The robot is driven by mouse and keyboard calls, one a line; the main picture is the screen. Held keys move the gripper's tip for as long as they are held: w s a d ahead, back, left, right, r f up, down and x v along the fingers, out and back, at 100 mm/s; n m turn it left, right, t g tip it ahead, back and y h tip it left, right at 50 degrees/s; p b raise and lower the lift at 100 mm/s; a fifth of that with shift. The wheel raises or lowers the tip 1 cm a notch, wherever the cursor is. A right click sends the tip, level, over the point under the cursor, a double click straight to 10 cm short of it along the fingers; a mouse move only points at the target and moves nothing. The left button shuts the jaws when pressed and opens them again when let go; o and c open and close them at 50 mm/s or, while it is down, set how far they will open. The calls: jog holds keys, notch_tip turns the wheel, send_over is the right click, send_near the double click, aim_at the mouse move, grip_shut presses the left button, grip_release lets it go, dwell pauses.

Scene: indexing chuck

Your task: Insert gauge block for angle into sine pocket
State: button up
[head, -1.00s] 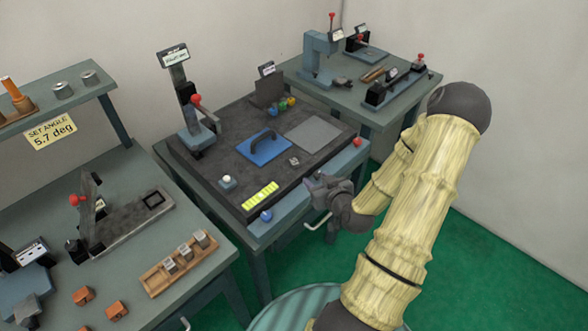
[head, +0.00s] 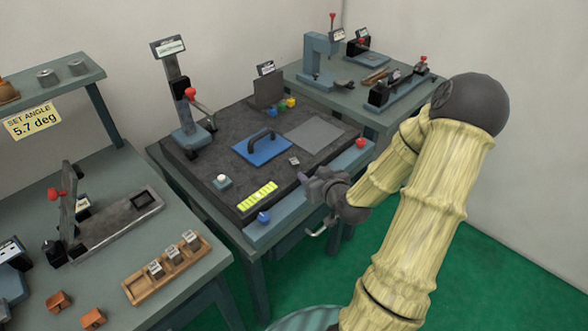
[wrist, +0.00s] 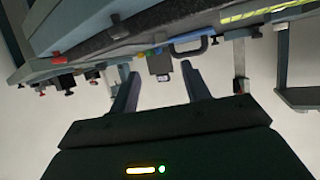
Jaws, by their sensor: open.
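In the head view several small metal gauge blocks (head: 173,253) stand in a wooden rack (head: 166,276) on the left bench. Their markings are too small to read. Behind the rack lies a long grey fixture (head: 112,225) with a square, dark-framed pocket (head: 144,200) at its right end, which looks like the sine pocket. A sign (head: 33,120) reads "SET ANGLE 5.7 deg". My gripper (head: 308,182) is at the front edge of the middle bench, far right of the rack. In the wrist view its two fingers (wrist: 160,92) are apart with nothing held between them.
The middle bench holds a blue plate with a handle (head: 262,147), a yellow strip (head: 258,194) and a press-like stand with a red knob (head: 187,110). Orange blocks (head: 93,319) lie at the left bench's front. Green floor is clear at right.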

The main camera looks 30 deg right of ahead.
send_near(295, 162)
jog(key=x, duration=0.4)
jog(key=shift+d+p, duration=0.25)
jog(key=shift+p, duration=0.15)
jog(key=shift+r, duration=0.1)
jog(key=x, duration=0.3)
jog(key=p+x, duration=0.1)
jog(key=x, duration=0.1)
jog(key=shift+w+a, duration=0.1)
jog(key=shift+a, duration=0.2)
jog(key=shift+d, duration=0.1)
grip_shut()
